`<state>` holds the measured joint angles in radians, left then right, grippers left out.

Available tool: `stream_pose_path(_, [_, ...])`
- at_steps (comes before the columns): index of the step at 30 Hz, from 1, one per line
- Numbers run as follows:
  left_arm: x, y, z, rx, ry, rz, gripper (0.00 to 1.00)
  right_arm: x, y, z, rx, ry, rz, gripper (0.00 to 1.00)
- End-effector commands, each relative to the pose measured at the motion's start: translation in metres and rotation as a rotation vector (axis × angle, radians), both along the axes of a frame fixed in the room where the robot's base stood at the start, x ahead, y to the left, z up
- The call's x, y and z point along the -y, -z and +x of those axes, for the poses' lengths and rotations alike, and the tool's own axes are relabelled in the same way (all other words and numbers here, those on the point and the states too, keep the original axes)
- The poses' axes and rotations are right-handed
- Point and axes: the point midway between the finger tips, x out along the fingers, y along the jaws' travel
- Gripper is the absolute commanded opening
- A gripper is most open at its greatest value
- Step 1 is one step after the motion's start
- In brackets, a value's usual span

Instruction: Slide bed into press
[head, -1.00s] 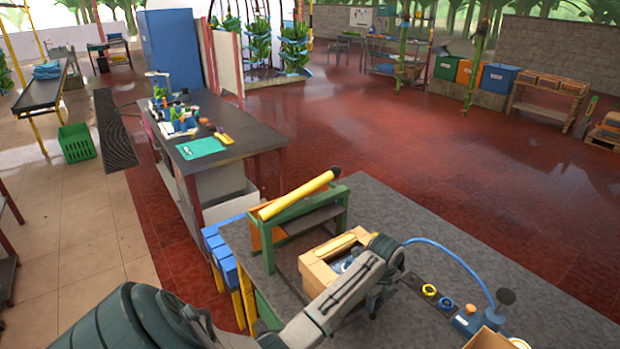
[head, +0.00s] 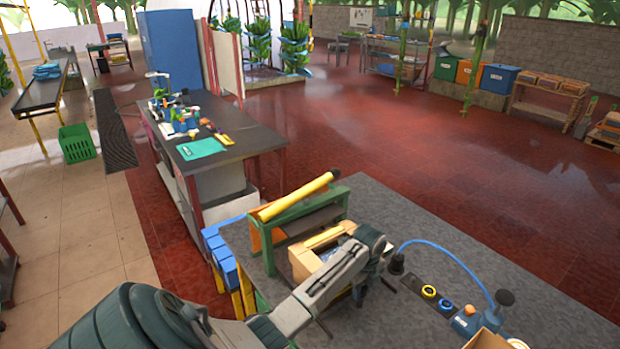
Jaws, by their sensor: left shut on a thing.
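The press (head: 305,217) is a green frame with a long yellow bar across its top and an orange side, on the grey bench. The bed (head: 301,262) is a tan, box-like tray with raised edges, on the bench right in front of the press. Its far edge is close to the frame; I cannot tell if it is inside. My left gripper (head: 360,294) is at the bed's right side, shut on it; its fingertips are mostly hidden by my arm. The bed's near right part is covered by my arm. My right gripper is not in view.
A tan box (head: 486,341) is at the bottom edge. The bench's far right is clear.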

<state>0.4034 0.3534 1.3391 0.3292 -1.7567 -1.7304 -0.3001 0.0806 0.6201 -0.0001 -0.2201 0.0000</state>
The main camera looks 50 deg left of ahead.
Motion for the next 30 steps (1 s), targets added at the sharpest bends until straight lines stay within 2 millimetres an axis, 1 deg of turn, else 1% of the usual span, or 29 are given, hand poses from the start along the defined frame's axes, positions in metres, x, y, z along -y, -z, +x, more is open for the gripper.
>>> stream_pose_path(11, [-0.003, 0.000, 0.001, 0.001, 0.000, 0.000, 0.09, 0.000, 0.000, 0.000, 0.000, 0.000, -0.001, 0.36])
stream_pose_path(30, [-0.046, 0.000, 0.004, 0.001, -0.001, 0.001, 0.09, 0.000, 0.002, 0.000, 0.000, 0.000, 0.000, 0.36])
